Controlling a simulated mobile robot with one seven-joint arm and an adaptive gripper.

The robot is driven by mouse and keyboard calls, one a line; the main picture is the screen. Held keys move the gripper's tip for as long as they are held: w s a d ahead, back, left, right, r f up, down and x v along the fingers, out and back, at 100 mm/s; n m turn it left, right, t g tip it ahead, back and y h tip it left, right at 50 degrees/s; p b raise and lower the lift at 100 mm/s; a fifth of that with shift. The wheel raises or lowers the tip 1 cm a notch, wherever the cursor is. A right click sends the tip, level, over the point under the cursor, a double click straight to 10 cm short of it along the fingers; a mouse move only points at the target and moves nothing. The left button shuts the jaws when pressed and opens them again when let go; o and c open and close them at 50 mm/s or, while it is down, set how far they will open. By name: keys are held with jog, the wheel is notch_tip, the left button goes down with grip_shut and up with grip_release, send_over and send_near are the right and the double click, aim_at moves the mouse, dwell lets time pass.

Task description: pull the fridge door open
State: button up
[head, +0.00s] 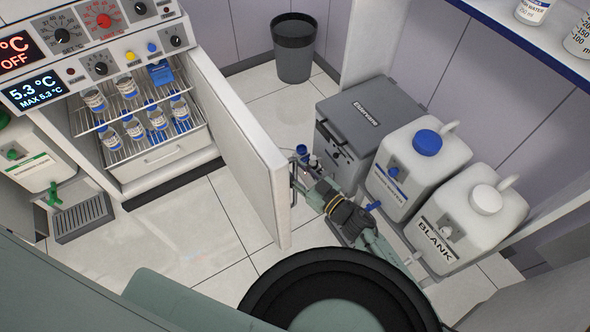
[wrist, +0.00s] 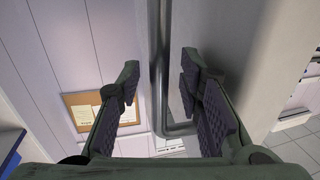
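The fridge door (head: 238,145) is a thick white panel standing wide open, swung out to the right of the fridge body. Its interior shows several small blue-capped bottles (head: 133,127) on wire shelves. The grey door handle (wrist: 158,70) is a vertical bar that bends towards the door at its lower end. My gripper (head: 308,163) is at the outer face of the door, by the handle. In the wrist view my gripper (wrist: 160,82) is open, with the handle between its fingers and gaps visible on both sides. In the head view the fingertips are small and partly unclear.
A grey cooler box (head: 368,120), a blue-capped canister (head: 415,165) and a canister marked BLANK (head: 468,215) stand close to the right of my arm. A dark bin (head: 294,48) stands at the back. The floor (head: 180,230) in front of the fridge is clear.

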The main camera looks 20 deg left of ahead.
jog(key=shift+c, duration=0.3)
grip_shut()
dwell(0.6)
